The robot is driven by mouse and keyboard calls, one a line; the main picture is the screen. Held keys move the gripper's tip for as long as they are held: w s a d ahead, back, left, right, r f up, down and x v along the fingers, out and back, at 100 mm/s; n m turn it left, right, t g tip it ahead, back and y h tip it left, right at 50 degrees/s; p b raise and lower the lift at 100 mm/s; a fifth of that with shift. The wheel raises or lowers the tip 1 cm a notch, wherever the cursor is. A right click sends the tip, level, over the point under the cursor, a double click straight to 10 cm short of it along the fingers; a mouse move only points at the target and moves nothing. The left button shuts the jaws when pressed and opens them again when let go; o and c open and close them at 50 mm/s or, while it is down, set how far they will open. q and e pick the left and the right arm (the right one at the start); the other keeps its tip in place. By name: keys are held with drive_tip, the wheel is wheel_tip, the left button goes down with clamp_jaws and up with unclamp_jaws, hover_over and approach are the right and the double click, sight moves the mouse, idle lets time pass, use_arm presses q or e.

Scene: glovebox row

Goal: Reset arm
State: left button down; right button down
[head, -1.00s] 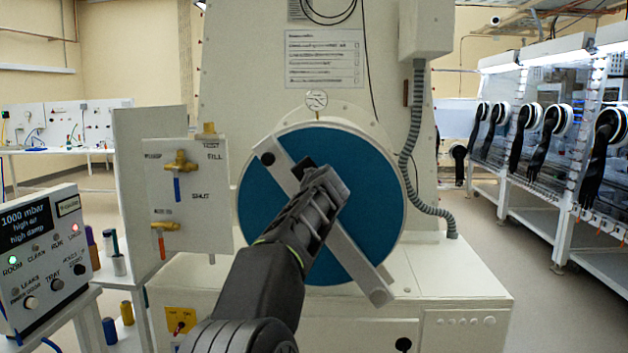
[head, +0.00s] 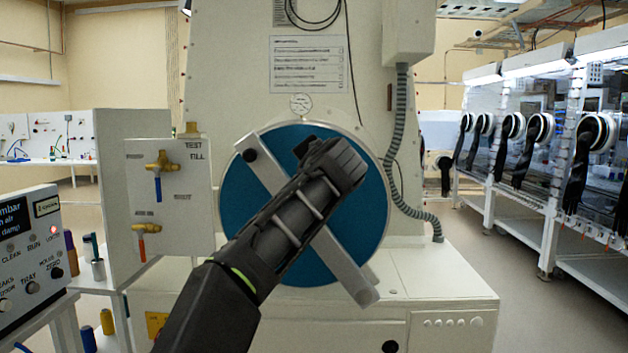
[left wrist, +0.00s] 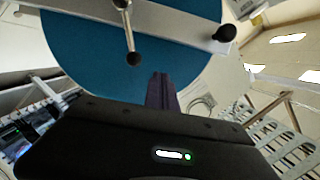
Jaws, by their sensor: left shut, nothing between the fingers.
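My left gripper (head: 345,165) is shut and empty. In the head view it reaches up from the bottom in front of the round blue door (head: 240,205) and hides part of it. A grey diagonal bar (head: 345,268) crosses the door, with a black knob near its upper left end (head: 250,155). In the left wrist view the closed fingers (left wrist: 160,82) show against the blue door (left wrist: 75,50), apart from the bar (left wrist: 170,22). A thin rod with a dark ball end (left wrist: 133,58) hangs from the bar there. My right gripper is not in view.
A valve panel (head: 165,215) with brass valves stands left of the door. A control box (head: 30,245) with knobs is at the far left. A grey corrugated hose (head: 400,130) runs down at the right. Gloveboxes (head: 590,85) with black gloves line the right; floor (head: 525,310) is clear before them.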

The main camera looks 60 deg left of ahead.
use_arm(q)
drive_tip(key=shift+s+d+r, duration=0.1)
drive_tip(key=shift+s+d, duration=0.15)
drive_tip(key=shift+d, duration=0.25)
idle(0.3)
